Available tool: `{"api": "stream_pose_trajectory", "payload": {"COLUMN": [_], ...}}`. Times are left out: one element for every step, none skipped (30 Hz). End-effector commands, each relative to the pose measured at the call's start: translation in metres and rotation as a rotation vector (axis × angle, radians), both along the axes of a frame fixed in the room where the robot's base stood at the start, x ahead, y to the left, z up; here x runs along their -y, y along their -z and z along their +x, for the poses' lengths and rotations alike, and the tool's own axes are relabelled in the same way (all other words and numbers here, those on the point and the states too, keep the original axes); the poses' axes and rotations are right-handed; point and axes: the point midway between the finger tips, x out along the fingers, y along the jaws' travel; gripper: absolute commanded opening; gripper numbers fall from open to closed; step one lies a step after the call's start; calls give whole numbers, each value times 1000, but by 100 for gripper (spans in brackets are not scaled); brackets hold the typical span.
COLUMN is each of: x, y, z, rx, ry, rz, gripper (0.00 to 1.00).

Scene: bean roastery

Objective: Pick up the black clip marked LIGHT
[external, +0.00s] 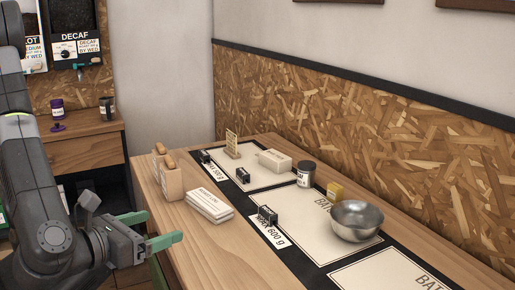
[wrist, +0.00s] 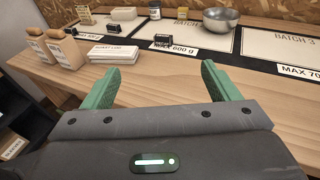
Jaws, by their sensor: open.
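Three small black clips are on or by the mats on the wooden table: one at the far left (external: 205,157), one in the middle (external: 243,176) and one nearest, by the 600 g label (external: 267,215). Their markings are too small to read, so I cannot tell which says LIGHT. In the wrist view the nearest clip (wrist: 162,42) stands beyond and between my fingers, clear of them. My gripper (external: 155,229) is open and empty, with green fingers, off the table's near left side. It also shows in the wrist view (wrist: 168,66).
A stack of white cards (external: 209,204) and two brown bags (external: 171,183) stand along the table's near left edge. A metal bowl (external: 357,221), a dark jar (external: 306,174), a yellow box (external: 335,190) and a cream block (external: 274,161) stand farther back. The near front is clear.

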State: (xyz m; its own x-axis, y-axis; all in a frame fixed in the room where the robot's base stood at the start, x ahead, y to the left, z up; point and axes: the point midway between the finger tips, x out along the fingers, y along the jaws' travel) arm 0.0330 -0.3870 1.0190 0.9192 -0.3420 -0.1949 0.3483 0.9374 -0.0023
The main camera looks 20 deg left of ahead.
Motion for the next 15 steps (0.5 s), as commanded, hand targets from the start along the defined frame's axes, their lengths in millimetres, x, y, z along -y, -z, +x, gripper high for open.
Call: {"api": "stream_pose_trajectory", "payload": {"x": [0, 0, 0, 0, 0, 0, 0, 0, 1, 1, 1, 1, 1, 0, 0], "y": [-17, -25, -37, -46, -55, -68, -68, -62, -57, -55, -52, -48, -46, -43, -39], "z": [0, 0, 0, 0, 0, 0, 5, 13, 22, 28, 34, 43, 49, 56, 65], "rx": [-5, -4, -4, -5, -4, -4, -11, -29, -54, -73, -91, -117, -138, -160, -189], "ry": [0, 0, -1, 0, 0, 0, -18, -50, -83, -109, -136, -172, -199, -226, -268], "rz": [-9, -8, -8, -8, -7, -8, -1, 7, 11, 12, 14, 14, 14, 13, 11], "gripper": [82, 82, 82, 82, 82, 82, 82, 82, 82, 82, 82, 82, 82, 82, 82]}}
